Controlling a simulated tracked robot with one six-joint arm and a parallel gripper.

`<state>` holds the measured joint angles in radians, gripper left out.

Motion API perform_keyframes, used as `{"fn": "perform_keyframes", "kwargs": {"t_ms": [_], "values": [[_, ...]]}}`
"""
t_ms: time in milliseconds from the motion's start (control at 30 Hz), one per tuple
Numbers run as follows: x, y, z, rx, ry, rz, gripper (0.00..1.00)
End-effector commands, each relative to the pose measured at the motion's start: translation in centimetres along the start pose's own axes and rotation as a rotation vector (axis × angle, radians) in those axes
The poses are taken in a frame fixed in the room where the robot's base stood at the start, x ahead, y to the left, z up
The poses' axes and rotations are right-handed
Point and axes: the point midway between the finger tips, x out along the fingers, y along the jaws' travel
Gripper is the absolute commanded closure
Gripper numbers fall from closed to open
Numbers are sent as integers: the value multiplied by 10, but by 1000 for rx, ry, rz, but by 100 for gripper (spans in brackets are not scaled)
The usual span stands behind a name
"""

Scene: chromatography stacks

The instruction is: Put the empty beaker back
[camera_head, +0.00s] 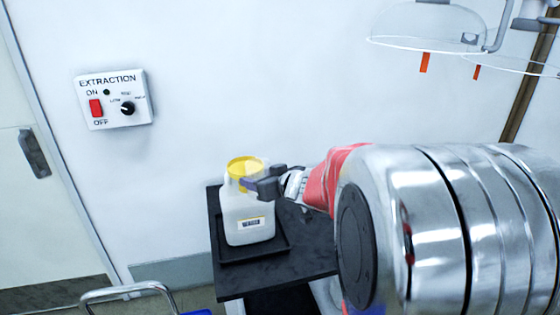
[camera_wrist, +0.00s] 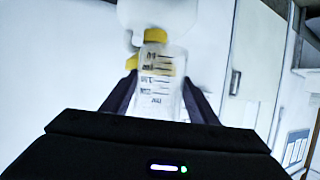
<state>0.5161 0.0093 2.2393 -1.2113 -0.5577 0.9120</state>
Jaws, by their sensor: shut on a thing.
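A clear beaker with dark graduation marks (camera_wrist: 160,92) is between the two dark fingers of my gripper (camera_wrist: 160,100) in the wrist view. My gripper is shut on it. In the head view my gripper (camera_head: 257,184) is at the upper right of a white jug with a yellow lid (camera_head: 247,212). The beaker shows there only as a faint clear shape near the lid. I cannot tell whether it touches the jug. Yellow shows behind and through the beaker in the wrist view; I see no clear sign of liquid in it.
The jug stands in a black tray (camera_head: 228,255) on a dark table (camera_head: 290,268). Bare tabletop shows right of the tray. An extraction switch box (camera_head: 113,100) is on the wall. A clear hood (camera_head: 425,28) hangs at the upper right. A metal rail (camera_head: 125,289) is at lower left.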

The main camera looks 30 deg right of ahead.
Motion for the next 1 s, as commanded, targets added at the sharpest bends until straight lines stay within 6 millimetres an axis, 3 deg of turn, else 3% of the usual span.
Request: {"fn": "perform_keyframes", "kwargs": {"t_ms": [1000], "values": [[76,-152,83,15,-3,36,74]]}}
